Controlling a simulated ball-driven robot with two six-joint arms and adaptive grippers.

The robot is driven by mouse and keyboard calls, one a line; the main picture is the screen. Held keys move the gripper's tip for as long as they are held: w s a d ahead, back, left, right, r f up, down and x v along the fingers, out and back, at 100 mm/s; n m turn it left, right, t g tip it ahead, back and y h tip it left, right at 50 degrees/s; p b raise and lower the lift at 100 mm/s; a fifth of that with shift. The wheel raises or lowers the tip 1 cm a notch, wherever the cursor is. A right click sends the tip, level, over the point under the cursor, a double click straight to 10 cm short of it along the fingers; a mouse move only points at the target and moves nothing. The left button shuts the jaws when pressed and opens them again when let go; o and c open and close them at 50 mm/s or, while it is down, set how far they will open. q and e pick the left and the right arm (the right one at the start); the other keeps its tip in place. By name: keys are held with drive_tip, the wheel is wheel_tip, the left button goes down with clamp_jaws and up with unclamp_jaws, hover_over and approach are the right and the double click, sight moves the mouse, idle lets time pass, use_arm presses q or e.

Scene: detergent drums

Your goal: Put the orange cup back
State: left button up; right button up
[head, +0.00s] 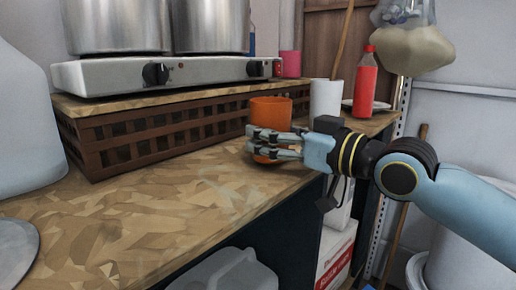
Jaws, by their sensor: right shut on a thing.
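The orange cup (271,110) stands upright near the front edge of the wooden counter (150,215), in front of the brown lattice crate. My right gripper (262,143) reaches in from the right and is shut on the cup, its fingers across the cup's lower part. The fingers hide much of the cup's lower half, and I cannot tell whether its base touches the counter. My left gripper is not in view.
A white cup (325,99) and a red bottle (366,82) stand just behind my right gripper. The brown lattice crate (140,140) carries a two-plate cooker (200,70) with pots.

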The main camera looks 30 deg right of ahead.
drive_tip(key=x, duration=0.1)
drive_tip(key=b+x, duration=0.1)
drive_tip(key=x, duration=0.1)
drive_tip(key=shift+w+a+f, duration=0.15)
drive_tip(key=shift+w+f, duration=0.1)
drive_tip(key=shift+w, duration=0.05)
drive_tip(key=shift+f, duration=0.15)
drive_tip(key=shift+s, duration=0.15)
drive_tip(key=o, duration=0.8)
drive_tip(key=shift+b, duration=0.3)
drive_tip(key=shift+c, duration=0.2)
drive_tip(key=o, duration=0.4)
